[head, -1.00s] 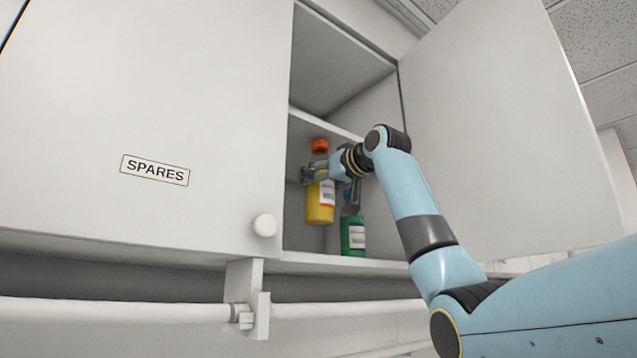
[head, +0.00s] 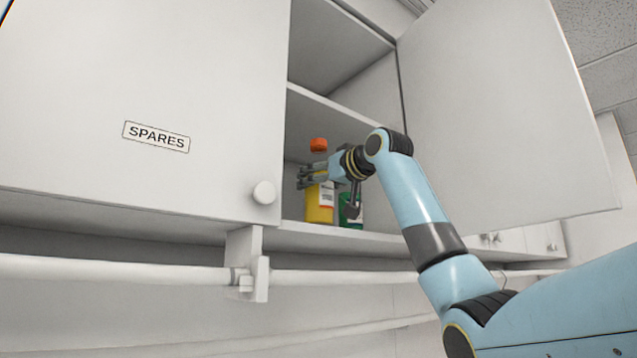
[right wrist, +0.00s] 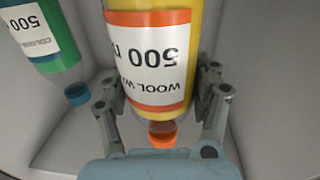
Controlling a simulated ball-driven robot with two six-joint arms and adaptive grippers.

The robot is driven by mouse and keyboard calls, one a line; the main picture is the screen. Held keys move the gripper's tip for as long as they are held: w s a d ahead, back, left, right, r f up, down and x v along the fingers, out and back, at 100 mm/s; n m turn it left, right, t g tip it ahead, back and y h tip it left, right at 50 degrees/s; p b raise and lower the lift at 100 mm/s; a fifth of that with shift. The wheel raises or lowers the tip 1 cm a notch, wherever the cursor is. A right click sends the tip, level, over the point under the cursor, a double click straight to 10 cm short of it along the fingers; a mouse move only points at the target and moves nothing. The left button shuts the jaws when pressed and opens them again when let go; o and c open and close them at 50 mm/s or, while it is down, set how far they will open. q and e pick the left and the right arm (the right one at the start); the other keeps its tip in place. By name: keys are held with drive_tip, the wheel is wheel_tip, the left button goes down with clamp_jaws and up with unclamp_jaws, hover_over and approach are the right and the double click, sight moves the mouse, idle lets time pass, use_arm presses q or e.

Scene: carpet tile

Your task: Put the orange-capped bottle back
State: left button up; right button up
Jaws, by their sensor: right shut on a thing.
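The orange-capped bottle (head: 319,205) is yellow with a white label and stands upright inside the open cabinet, in the lower compartment. Its orange cap (head: 318,144) shows above my right gripper (head: 312,175), which is shut on the bottle below the cap. In the right wrist view the bottle (right wrist: 150,50) sits between the two fingers of the gripper (right wrist: 165,105). The cabinet's front edge hides its base, so I cannot tell whether it touches the cabinet floor. My left gripper is not in view.
A green bottle (head: 352,211) stands close to the right, partly behind my gripper; its blue cap (right wrist: 77,95) shows in the wrist view. A shelf (head: 330,112) lies above. The right door (head: 490,110) is open; the left door (head: 130,90), labelled SPARES, is shut.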

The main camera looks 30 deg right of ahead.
drive_tip(key=shift+f+b, duration=0.35)
drive_tip(key=shift+f, duration=0.1)
idle(0.3)
drive_tip(key=o, duration=1.7)
drive_tip(key=shift+s, duration=0.1)
drive_tip(key=shift+f, duration=0.15)
drive_tip(key=s, duration=1.2)
